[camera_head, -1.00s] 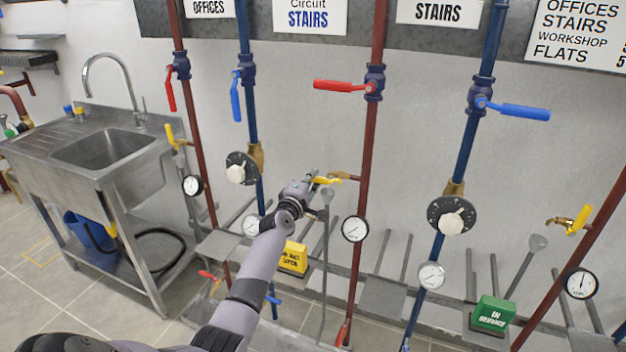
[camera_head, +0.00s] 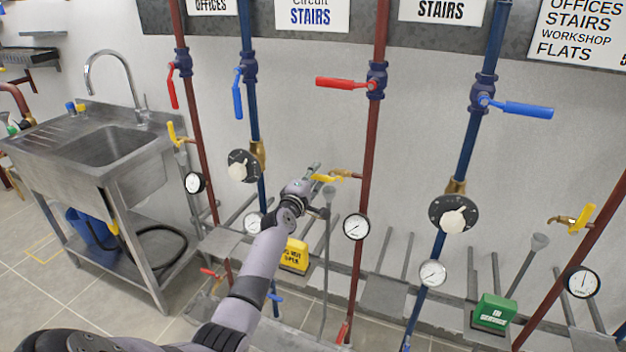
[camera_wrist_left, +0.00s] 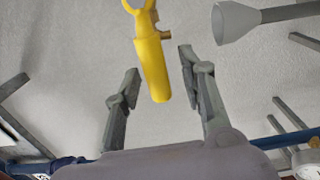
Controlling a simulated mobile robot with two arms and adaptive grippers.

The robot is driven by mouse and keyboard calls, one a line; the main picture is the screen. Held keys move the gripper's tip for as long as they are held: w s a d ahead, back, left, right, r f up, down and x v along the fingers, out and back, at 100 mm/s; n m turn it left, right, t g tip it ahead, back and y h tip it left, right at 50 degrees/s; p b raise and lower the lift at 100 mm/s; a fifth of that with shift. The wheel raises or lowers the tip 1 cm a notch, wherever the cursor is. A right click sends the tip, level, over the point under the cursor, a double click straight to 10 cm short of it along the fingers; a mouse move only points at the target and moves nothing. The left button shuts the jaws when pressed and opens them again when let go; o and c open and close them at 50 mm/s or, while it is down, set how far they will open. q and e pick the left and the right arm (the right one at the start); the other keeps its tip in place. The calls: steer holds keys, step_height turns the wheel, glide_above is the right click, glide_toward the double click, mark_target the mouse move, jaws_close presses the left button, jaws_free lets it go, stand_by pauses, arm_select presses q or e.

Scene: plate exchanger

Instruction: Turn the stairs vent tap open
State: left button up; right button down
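The stairs vent tap (camera_head: 338,175) has a yellow handle on a brass outlet, on the red pipe under the stairs signs. In the left wrist view its yellow handle (camera_wrist_left: 153,66) hangs between my left gripper's fingers, with a visible gap on each side. My left gripper (camera_head: 314,178) is at the tap's left end in the head view, and its open fingers (camera_wrist_left: 160,68) show in the wrist view. I cannot tell how deep the handle sits between the fingers. My right gripper is not in view.
A grey funnel pipe (camera_head: 327,200) stands just below the gripper, and its funnel shows close to the right finger in the wrist view (camera_wrist_left: 236,20). A pressure gauge (camera_head: 356,227) and a red lever valve (camera_head: 345,83) are on the same pipe. A blue pipe (camera_head: 257,135) runs to the left.

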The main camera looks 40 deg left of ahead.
arm_select(q)
steer(key=v, duration=1.2)
steer(key=shift+f, duration=0.1)
